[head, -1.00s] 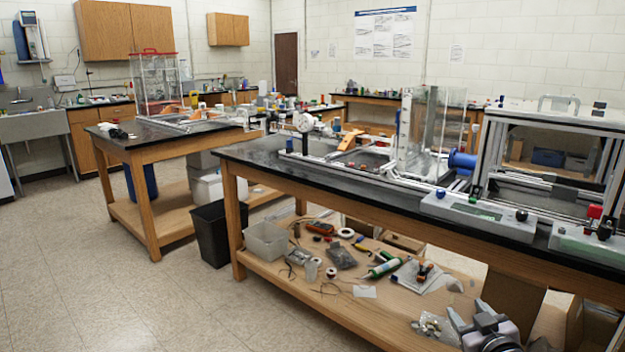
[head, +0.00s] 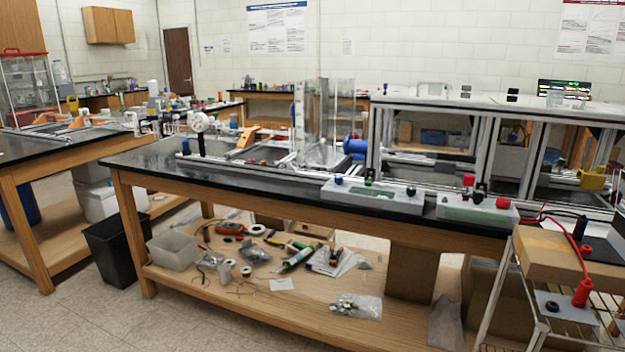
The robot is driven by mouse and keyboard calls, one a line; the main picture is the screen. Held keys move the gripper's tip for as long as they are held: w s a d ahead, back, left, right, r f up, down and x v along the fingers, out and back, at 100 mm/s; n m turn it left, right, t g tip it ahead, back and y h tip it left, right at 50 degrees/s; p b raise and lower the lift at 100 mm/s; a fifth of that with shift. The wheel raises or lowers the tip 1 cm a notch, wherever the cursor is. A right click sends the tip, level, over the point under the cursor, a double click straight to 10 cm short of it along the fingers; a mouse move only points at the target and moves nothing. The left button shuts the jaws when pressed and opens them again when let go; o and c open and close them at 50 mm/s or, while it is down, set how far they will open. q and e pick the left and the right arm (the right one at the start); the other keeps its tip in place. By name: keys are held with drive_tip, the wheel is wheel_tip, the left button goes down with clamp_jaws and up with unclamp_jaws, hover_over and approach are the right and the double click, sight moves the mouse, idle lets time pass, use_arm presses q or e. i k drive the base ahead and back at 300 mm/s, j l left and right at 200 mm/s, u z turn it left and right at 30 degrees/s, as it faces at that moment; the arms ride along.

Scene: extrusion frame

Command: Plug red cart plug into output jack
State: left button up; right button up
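A red plug (head: 581,292) on a red cable is at the right, over a grey plate (head: 560,306) on the wire cart (head: 492,290). I cannot tell whether it is seated in the plate. Two control boxes lie along the bench's front edge. The right box (head: 476,211) has a taller red piece (head: 468,180), a black one and a red knob or jack (head: 503,202). I cannot tell which is the output jack. Neither of my grippers shows.
A cardboard box (head: 555,254) sits on the cart, partly cut off at right. The black-topped bench (head: 150,158) carries an extrusion frame (head: 376,150). Its lower shelf (head: 215,296) holds loose tools and bags. A black bin (head: 113,248) stands left. The floor at lower left is clear.

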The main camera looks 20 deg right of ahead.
sight(583, 292)
drive_tip(key=z, duration=1.95)
